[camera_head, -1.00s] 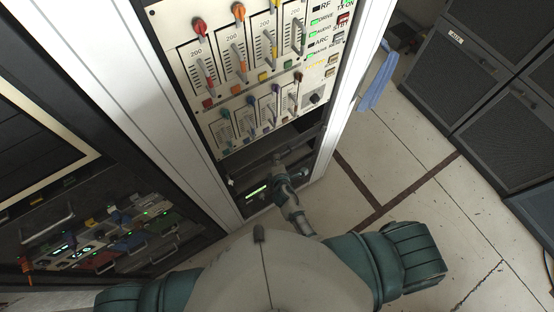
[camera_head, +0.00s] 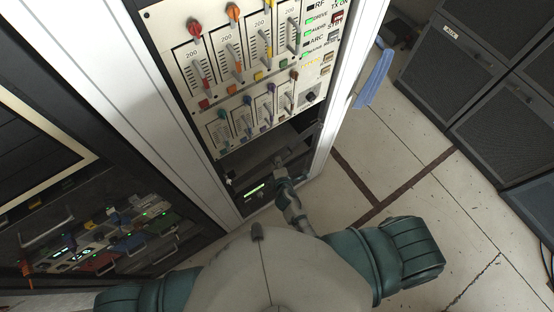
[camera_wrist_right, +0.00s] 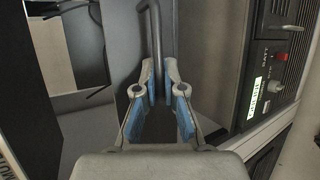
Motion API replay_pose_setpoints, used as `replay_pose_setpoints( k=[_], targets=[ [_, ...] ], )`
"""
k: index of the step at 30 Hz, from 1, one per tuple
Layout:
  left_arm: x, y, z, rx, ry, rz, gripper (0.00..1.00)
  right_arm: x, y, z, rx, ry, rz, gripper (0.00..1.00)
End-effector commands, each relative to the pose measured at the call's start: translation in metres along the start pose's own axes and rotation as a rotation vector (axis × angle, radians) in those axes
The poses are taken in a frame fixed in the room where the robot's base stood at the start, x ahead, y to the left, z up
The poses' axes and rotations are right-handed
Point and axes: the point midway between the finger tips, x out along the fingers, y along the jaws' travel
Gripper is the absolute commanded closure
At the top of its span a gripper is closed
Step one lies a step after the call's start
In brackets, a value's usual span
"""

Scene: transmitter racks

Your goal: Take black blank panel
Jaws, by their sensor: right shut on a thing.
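The black blank panel shows in the right wrist view as a dark plate (camera_wrist_right: 125,70) with a bent grey bar handle (camera_wrist_right: 156,40). My right gripper (camera_wrist_right: 158,92) has its blue-padded fingers closed around the lower end of that handle. In the head view my right gripper (camera_head: 280,167) reaches into the dark lower part of the middle rack, under the cream switch panels. The arm and gripper hide part of the panel there. My left gripper is not in view.
The cream panel (camera_head: 226,92) with levers and knobs sits above. A unit with a green display (camera_head: 255,190) lies below; the display also shows in the wrist view (camera_wrist_right: 256,98). White rack sides (camera_head: 345,85) flank the opening.

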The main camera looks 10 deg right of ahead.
Motion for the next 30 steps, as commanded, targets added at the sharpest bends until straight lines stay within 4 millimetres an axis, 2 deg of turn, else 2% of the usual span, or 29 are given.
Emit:
replay_pose_setpoints(
  k=[30],
  targets=[
    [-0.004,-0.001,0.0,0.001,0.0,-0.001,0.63,-0.037,-0.023,0.015,0.001,0.001,-0.001,1.0]
  ],
)
